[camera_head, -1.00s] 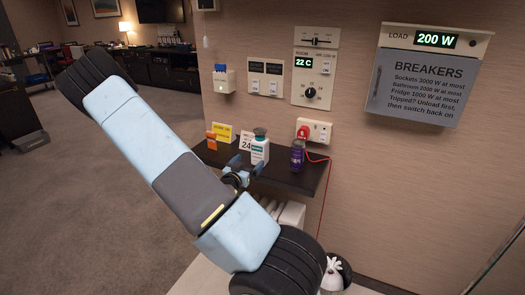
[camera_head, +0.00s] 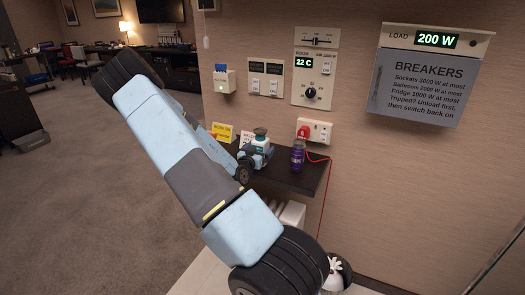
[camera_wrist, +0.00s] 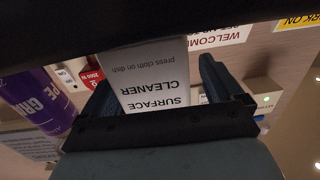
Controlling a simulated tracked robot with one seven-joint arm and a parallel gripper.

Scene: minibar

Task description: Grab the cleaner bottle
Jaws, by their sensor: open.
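The cleaner bottle (camera_head: 261,134) stands upright on the dark shelf, with a dark cap on top. Its lower part is hidden behind my gripper (camera_head: 256,157) in the head view. In the wrist view, which is upside down, its white label (camera_wrist: 155,75) reads "SURFACE CLEANER". My gripper (camera_wrist: 157,82) is open, with one dark finger on each side of the bottle. A small gap seems to show on the right-hand side; contact on the left is hard to tell.
A purple grape bottle (camera_head: 298,156) stands to the right on the shelf (camera_head: 310,177), close to my gripper. A red plug (camera_head: 303,131) with a red cord is in the wall socket behind.

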